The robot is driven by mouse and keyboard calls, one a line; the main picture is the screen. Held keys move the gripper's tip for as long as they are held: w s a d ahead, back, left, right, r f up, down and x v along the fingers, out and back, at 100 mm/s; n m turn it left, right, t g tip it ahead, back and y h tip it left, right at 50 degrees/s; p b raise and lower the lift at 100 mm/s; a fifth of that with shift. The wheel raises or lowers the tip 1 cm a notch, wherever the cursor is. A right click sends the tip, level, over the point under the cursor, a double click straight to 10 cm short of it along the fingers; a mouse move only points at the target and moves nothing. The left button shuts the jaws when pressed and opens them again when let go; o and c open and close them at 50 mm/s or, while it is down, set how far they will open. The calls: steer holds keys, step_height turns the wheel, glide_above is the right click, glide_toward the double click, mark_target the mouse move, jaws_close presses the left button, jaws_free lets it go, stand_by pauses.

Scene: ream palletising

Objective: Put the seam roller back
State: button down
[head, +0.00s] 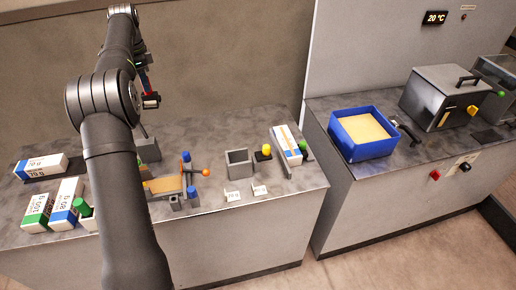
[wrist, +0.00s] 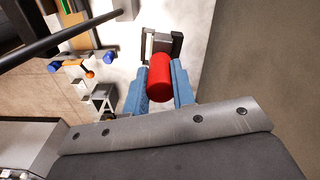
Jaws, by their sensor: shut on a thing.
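The seam roller shows in the wrist view as a red cylindrical handle (wrist: 160,77), with a grey roller in a black fork (wrist: 160,43) beyond it. My gripper (wrist: 160,88) is shut on the red handle, one blue finger on each side. In the head view the roller (head: 150,100) hangs in the air above the back of the left bench, just right of my arm, and my gripper (head: 144,68) is small and partly hidden there. I cannot tell which spot is the roller's own place.
On the left bench (head: 225,202) stand a grey open box (head: 238,164), a grey block (head: 148,150), a fixture with an orange ball (head: 206,173) and several paper reams (head: 66,200). A blue tray (head: 362,146) stands on the right bench. Bench room behind the grey box is clear.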

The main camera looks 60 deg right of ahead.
steer(key=s+d+f+n, duration=0.1)
steer(key=s+d+f, duration=0.2)
steer(key=s+d, duration=0.55)
steer(key=s+d+f, duration=0.3)
steer(key=s+f, duration=0.1)
steer(key=s, duration=1)
steer(key=s+d+f+n, duration=0.1)
steer(key=s+d+f, duration=0.3)
steer(key=s, duration=0.7)
steer(key=f, duration=0.3)
steer(key=d+f, duration=0.1)
steer(key=f, duration=0.3)
steer(key=shift+s+d+f, duration=0.2)
steer(key=shift+f, duration=0.15)
steer(key=c, duration=1.2)
jaws_free()
